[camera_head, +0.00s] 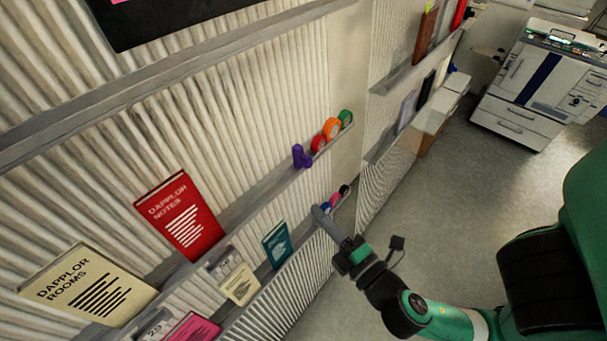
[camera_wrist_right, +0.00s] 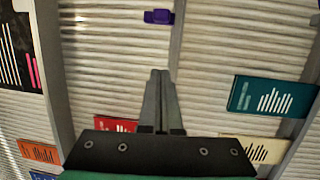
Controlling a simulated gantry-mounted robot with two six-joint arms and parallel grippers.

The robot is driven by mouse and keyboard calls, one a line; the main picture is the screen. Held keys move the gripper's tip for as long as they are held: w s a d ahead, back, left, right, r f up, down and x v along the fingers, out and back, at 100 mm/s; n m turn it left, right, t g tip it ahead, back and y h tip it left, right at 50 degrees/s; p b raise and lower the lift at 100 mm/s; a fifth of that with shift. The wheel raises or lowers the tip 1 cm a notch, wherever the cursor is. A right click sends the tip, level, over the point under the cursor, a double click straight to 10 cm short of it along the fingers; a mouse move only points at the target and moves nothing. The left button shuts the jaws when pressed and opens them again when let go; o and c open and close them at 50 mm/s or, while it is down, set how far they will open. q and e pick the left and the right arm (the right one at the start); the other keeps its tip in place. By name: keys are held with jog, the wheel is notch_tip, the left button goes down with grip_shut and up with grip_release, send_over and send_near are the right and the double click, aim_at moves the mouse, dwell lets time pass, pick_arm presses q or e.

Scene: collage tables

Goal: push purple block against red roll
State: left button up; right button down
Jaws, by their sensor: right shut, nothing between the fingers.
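The purple block (camera_head: 301,156) is L-shaped and sits on a narrow wall ledge in the head view. It also shows at the top of the right wrist view (camera_wrist_right: 158,17). The red roll (camera_head: 318,143) stands on the same ledge just right of the block, with a small gap or contact that I cannot tell. My right gripper (camera_head: 318,210) is shut and empty, below the block and in front of the lower ledge. In the right wrist view its fingertips (camera_wrist_right: 160,74) point up toward the ledges, apart from the block. My left gripper is not in view.
An orange roll (camera_head: 332,128) and a green roll (camera_head: 345,117) stand beyond the red roll. Blue, pink and black rolls (camera_head: 335,198) sit on the lower ledge near my gripper. A teal booklet (camera_head: 277,245) and a red booklet (camera_head: 181,216) lean to the left.

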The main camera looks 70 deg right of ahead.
aim_at(302, 160)
jog(key=w+d+p, duration=0.6)
jog(key=d, duration=0.3)
jog(key=shift+w+d, duration=0.15)
jog(key=shift+w, duration=0.2)
